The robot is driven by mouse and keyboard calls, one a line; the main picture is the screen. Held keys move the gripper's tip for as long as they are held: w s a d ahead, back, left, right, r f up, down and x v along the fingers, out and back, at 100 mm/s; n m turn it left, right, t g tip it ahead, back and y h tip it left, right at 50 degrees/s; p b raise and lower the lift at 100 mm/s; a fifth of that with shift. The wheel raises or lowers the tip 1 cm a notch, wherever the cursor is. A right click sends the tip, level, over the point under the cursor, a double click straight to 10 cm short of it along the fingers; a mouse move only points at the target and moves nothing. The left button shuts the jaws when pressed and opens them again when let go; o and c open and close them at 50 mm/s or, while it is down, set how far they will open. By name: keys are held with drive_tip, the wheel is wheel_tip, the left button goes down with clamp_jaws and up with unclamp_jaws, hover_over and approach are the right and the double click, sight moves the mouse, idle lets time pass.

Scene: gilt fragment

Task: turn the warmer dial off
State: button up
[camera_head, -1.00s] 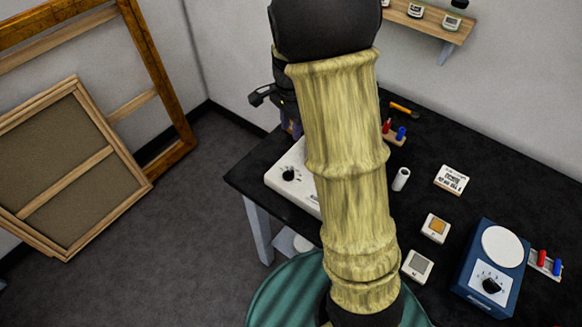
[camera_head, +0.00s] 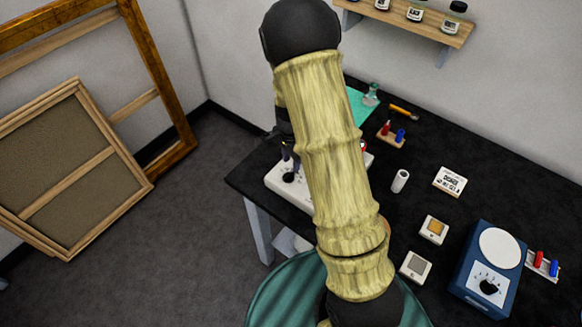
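A white box (camera_head: 277,182) with a black dial (camera_head: 289,177) sits at the left end of the black table, partly hidden by my arm. A blue unit (camera_head: 474,268) with a round white top plate and a black dial (camera_head: 488,286) on a white panel stands at the right. I cannot tell from labels which is the warmer. My gripper (camera_head: 286,155) is dark and mostly hidden behind my arm, just above the white box's dial. Whether it touches the dial, and whether it is open or shut, I cannot tell.
The black table (camera_head: 520,180) also holds a white cylinder (camera_head: 400,181), a small sign (camera_head: 450,181), two small square tiles, red and blue pegs in holders, and a green sheet (camera_head: 359,106). A shelf (camera_head: 420,25) with jars is on the wall. Wooden frames lean at left.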

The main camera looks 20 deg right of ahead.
sight(291, 172)
drive_tip(key=shift+f, duration=2.35)
clamp_jaws()
